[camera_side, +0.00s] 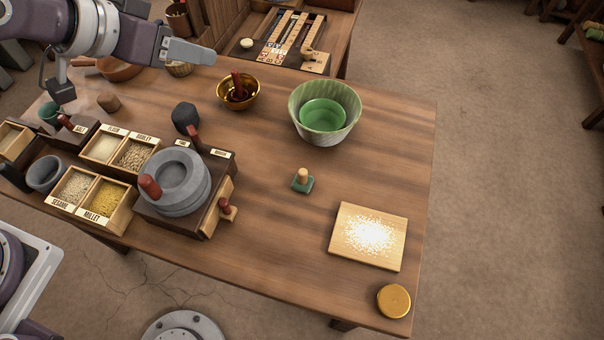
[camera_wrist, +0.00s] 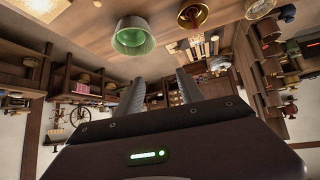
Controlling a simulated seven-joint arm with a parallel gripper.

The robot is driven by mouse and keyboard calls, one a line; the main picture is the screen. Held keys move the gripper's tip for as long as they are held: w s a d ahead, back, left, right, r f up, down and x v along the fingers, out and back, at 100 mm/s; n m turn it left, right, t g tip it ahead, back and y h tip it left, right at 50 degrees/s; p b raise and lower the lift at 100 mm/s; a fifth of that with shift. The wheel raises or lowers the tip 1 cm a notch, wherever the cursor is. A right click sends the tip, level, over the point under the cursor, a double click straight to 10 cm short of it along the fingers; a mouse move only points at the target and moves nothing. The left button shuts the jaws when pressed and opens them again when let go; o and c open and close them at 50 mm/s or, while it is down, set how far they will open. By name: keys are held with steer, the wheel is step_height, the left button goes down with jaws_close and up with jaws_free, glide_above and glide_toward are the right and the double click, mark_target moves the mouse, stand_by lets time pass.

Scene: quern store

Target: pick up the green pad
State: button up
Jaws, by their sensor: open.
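The green pad (camera_side: 303,186) is a small dark-green block with a pale wooden knob on top. It stands upright on the wooden table in the side view, right of the stone quern and below the green bowl. My gripper (camera_side: 203,53) is at the upper left of the side view, raised over the far end of the table and well away from the pad. In the wrist view the two fingers of my gripper (camera_wrist: 160,91) are spread apart with nothing between them. I cannot make out the pad clearly in the wrist view.
A green bowl (camera_side: 347,98) and a brass bowl (camera_side: 250,105) stand behind the pad. The quern (camera_side: 207,195) is to its left. A board (camera_side: 343,219) with white grains and a gold lid (camera_side: 393,301) are to its lower right. Bare table surrounds the pad.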

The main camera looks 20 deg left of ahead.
steer(key=w+d+f+m+h, duration=0.1)
steer(key=w+d+f, duration=0.2)
steer(key=d+f, duration=0.25)
steer(key=m+t+h, duration=0.3)
glide_above(299, 176)
steer(key=s+a, duration=0.2)
steer(key=s, duration=0.1)
step_height(299, 176, down, 16)
steer(key=r, duration=0.1)
steer(key=shift+h, duration=0.3)
steer(key=f, duration=0.8)
steer(key=shift+w+d+f, duration=0.1)
steer(key=shift+d, duration=0.1)
steer(key=x, duration=0.7)
steer(key=shift+w+d+f, duration=0.1)
steer(key=shift+w+f, duration=0.15)
steer(key=shift+f, duration=0.05)
jaws_close()
